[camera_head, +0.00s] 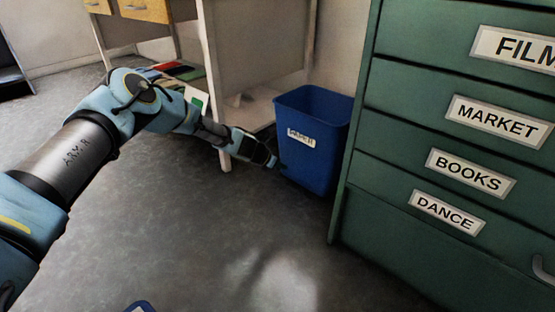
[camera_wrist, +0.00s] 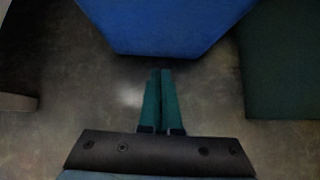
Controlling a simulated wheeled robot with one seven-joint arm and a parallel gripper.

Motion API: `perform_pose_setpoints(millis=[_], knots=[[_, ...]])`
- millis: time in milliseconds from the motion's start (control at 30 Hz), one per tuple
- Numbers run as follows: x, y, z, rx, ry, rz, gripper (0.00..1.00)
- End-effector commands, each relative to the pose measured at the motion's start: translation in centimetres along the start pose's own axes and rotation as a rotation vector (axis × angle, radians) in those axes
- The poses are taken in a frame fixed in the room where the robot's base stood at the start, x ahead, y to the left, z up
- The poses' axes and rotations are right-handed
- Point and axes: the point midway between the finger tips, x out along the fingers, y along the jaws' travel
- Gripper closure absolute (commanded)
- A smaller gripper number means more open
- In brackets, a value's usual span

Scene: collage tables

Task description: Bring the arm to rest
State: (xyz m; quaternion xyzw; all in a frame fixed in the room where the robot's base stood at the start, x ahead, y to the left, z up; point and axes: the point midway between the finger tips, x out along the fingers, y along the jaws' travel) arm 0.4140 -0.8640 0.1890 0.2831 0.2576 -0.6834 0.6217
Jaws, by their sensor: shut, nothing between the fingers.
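My arm stretches from the lower left across the head view, over the floor, toward the blue bin. My gripper (camera_head: 275,161) is at its far end, just left of the bin and low, near the table leg. In the wrist view my gripper (camera_wrist: 160,72) shows two teal fingers side by side, shut with nothing between them. The fingertips point toward the blue bin, whose wall fills the top of that view; whether they touch it I cannot tell.
The blue bin (camera_head: 313,140) with a white label stands between a pale table (camera_head: 217,95) and a green cabinet (camera_head: 400,215) with labelled drawers. Coloured flat items (camera_head: 172,68) lie behind my arm. Part of a blue object (camera_head: 140,307) shows at the bottom edge.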

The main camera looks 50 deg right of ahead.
Motion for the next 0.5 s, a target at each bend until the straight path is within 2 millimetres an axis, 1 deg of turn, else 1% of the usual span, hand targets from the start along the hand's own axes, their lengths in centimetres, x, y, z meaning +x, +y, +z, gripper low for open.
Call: perform_pose_setpoints(millis=[33, 200, 500], knots=[[-1.0, 0.0, 0.2, -0.004, 0.000, -0.002, 1.00], [-2.4, 0.0, 0.1, -0.001, 0.000, -0.001, 1.00], [-2.7, 0.0, 0.0, 0.001, -0.001, 0.000, 1.00]])
